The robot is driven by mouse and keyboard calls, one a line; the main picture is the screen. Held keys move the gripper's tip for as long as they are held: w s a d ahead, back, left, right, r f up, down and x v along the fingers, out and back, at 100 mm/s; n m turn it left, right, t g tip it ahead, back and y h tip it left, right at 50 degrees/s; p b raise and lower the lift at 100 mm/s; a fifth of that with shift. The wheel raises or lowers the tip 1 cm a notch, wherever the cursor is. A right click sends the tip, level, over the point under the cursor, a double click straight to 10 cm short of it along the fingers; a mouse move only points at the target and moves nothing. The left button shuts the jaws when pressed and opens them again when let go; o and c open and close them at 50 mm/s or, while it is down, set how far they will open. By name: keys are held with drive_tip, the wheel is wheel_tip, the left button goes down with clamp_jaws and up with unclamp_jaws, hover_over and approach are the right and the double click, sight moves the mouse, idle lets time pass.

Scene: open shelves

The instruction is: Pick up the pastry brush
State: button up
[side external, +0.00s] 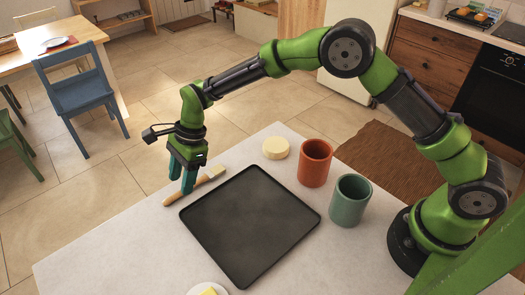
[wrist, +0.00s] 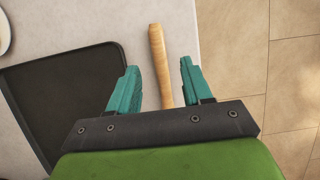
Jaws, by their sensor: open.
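The pastry brush (side external: 181,193) lies on the light table near its edge, its wooden handle pointing left and its pale bristle end to the right in the side view. In the wrist view its wooden handle (wrist: 158,60) runs between the two fingers, and the rest is hidden behind my gripper body. My gripper (side external: 182,184) points down over the brush with its teal fingers apart. In the wrist view the fingers of my gripper (wrist: 160,78) stand on either side of the handle, with gaps on both sides. I cannot tell the exact height of the fingertips.
A black baking tray (side external: 250,225) lies close beside the brush. An orange cup (side external: 314,163), a green cup (side external: 350,200) and a round pale item (side external: 276,148) stand beyond it. A white plate (side external: 194,291) with something yellow is at the front. The table edge is close to the brush.

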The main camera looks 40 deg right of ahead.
drive_tip(key=shift+x, duration=1.35)
drive_tip(key=shift+c, duration=0.3)
clamp_jaws()
